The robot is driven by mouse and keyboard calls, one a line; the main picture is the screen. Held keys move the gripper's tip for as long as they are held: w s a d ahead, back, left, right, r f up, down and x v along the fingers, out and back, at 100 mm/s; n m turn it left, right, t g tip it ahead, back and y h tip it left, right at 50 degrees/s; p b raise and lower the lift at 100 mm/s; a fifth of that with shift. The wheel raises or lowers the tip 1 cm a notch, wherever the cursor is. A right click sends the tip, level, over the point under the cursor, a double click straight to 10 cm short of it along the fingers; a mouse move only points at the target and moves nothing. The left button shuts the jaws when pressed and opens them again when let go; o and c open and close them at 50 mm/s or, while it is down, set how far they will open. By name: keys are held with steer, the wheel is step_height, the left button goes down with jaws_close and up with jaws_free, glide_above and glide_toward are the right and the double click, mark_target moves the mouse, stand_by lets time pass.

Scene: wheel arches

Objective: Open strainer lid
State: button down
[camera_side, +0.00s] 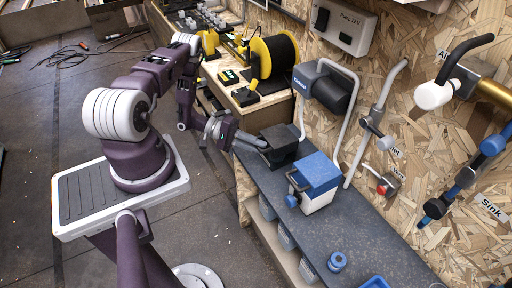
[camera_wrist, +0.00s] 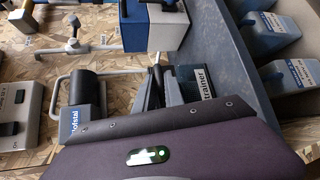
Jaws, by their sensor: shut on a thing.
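The strainer (camera_side: 283,150) is a dark box on the grey-blue bench, next to the wall pump. In the wrist view its label (camera_wrist: 196,84), partly hidden, reads "trainer". My gripper (camera_side: 262,144) reaches in from the left, with its fingertips at the strainer's near side at lid height. In the wrist view my gripper (camera_wrist: 157,82) shows past the dark wrist housing, with narrow fingers close together at the strainer. It is shut on a part of the strainer that I take to be the lid. The exact grip point is hidden, and I cannot tell how far the lid is raised.
A blue-and-white box with a handle (camera_side: 317,182) stands right of the strainer. A black pump (camera_side: 332,92) with grey pipes is on the wall behind. Blue-grey bins (camera_side: 287,238) sit under the bench (camera_side: 345,225). The bench front right is mostly clear.

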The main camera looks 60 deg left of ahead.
mark_target(268, 139)
steer(key=w+r+g, duration=0.1)
steer(key=r, duration=0.1)
steer(key=w+r+n+g+y, duration=0.1)
steer(key=r, duration=0.1)
steer(key=w+r+n+g, duration=0.1)
steer(key=w+r, duration=0.1)
steer(key=shift+r, duration=0.1)
steer(key=w+r, duration=0.1)
steer(key=w, duration=0.1)
steer(key=w+r, duration=0.1)
steer(key=w, duration=0.2)
steer(key=w+r, duration=0.1)
steer(key=w, duration=0.1)
steer(key=shift+w+d+r, duration=0.2)
steer(key=shift+w+r, duration=0.1)
steer(key=shift+w, duration=0.05)
steer(key=shift+w+d, duration=0.15)
steer(key=shift+w, duration=1.1)
steer(key=c, duration=1.5)
jaws_free()
steer(key=shift+n, duration=0.3)
steer(key=v, duration=0.7)
steer(key=shift+w+a+r, duration=0.1)
steer(key=shift+a+r, duration=0.1)
steer(key=shift+a, duration=0.25)
